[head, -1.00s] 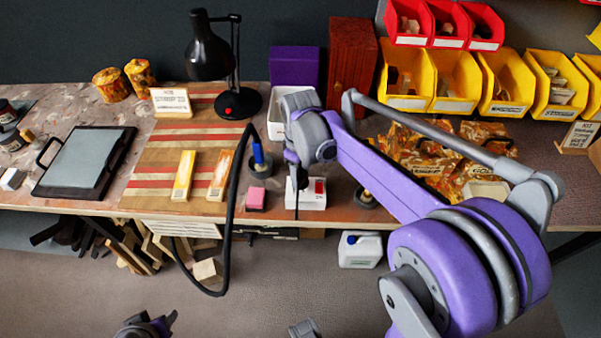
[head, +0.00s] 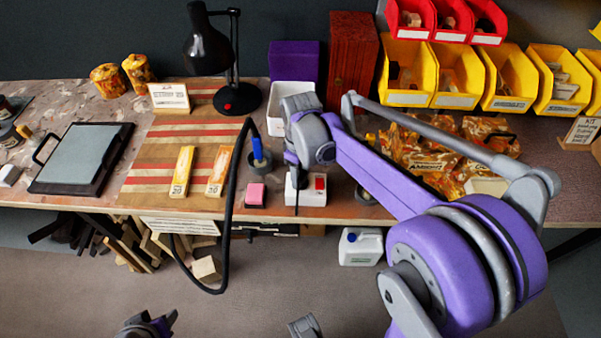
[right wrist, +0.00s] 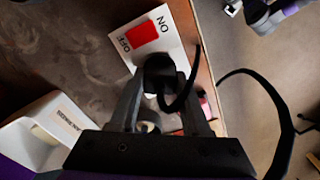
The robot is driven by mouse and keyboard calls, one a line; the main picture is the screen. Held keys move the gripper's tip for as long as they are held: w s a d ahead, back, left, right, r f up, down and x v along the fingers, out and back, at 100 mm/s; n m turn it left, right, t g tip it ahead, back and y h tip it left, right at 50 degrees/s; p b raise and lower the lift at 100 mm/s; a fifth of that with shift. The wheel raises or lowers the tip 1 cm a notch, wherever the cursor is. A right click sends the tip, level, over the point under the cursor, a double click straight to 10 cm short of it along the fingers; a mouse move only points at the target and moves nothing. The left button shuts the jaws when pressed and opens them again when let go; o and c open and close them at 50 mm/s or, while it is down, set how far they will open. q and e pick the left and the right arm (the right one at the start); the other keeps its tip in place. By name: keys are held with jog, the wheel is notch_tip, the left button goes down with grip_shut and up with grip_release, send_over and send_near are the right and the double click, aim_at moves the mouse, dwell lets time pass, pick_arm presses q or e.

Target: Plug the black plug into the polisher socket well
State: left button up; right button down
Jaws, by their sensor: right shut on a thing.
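The black plug (right wrist: 160,72) is between the fingers of my right gripper (right wrist: 161,80), which is shut on it. In the right wrist view the plug overlaps the near edge of the white polisher socket box (right wrist: 143,52), which has a red ON/OFF switch (right wrist: 143,36). The white box (head: 313,193) also shows on the bench in the head view, with my right gripper (head: 297,172) over its left part. The socket well is hidden, so I cannot tell whether the plug is in it. My left gripper (head: 148,327) is partly in view at the bottom; its jaws are unclear.
A black cable (head: 229,215) loops over the bench edge. A pink block (head: 255,195) and a blue-handled tool (head: 258,152) stand left of the socket box. A white tray (head: 290,93) is behind. A black lamp (head: 209,45) stands further back.

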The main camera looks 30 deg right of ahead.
aim_at(301, 174)
jog(key=shift+f, duration=0.15)
jog(key=shift+c, duration=1.4)
grip_release()
notch_tip(301, 174, up, 11)
jog(key=p, duration=0.1)
jog(key=shift+f, duration=0.1)
